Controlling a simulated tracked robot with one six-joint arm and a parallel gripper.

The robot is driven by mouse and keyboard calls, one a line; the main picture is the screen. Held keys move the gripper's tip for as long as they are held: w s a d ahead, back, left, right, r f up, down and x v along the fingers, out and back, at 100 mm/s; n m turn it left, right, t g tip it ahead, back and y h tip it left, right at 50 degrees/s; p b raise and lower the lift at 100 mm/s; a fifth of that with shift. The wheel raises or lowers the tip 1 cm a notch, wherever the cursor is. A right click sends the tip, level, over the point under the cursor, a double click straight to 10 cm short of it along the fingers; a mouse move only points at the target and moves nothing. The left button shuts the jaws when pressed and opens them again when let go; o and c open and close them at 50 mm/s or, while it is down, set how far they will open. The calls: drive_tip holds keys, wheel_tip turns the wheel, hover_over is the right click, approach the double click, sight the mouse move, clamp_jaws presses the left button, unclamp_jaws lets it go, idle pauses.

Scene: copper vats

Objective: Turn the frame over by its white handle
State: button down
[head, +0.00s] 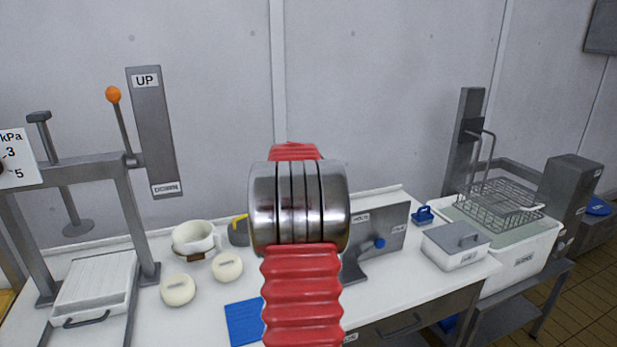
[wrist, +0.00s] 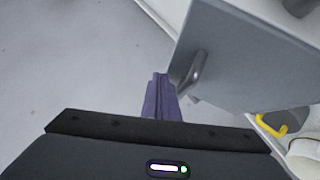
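In the wrist view a flat grey panel (wrist: 245,60) carries a grey bar handle (wrist: 195,72). The purple fingers of my gripper (wrist: 160,82) are just left of the handle's lower end; I cannot tell whether they touch or hold it. In the head view my red and metal arm hides my gripper. A grey panel with small labels (head: 388,222) and a blue knob (head: 379,243) stands on the bench, partly behind my arm; it may be the same panel. I see no clearly white handle on either panel.
At left are a press (head: 75,170), an UP/DOWN board (head: 152,130) and a slotted white tray (head: 95,280). A white cup (head: 193,238) and two pale rounds (head: 178,290) are mid-left. A lidded box (head: 455,247) and a wire basket (head: 495,205) are right.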

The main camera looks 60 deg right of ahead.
drive_tip(key=shift+s+d+f, duration=1.1)
drive_tip(key=shift+s+d, duration=0.1)
drive_tip(key=shift+d, duration=0.2)
idle(0.8)
drive_tip(key=shift+w+a+r, duration=0.15)
drive_tip(key=shift+r, duration=0.2)
drive_tip(key=shift+w+a+r, duration=0.1)
drive_tip(key=shift+r, duration=0.25)
drive_tip(key=shift+w+a+r, duration=0.2)
drive_tip(key=shift+r, duration=0.3)
drive_tip(key=shift+w+a+r, duration=0.15)
drive_tip(key=shift+r, duration=0.35)
drive_tip(key=s+a+r, duration=0.3)
drive_tip(key=a+r, duration=0.3)
drive_tip(key=shift+s+a+r, duration=0.35)
drive_tip(key=shift+a, duration=0.05)
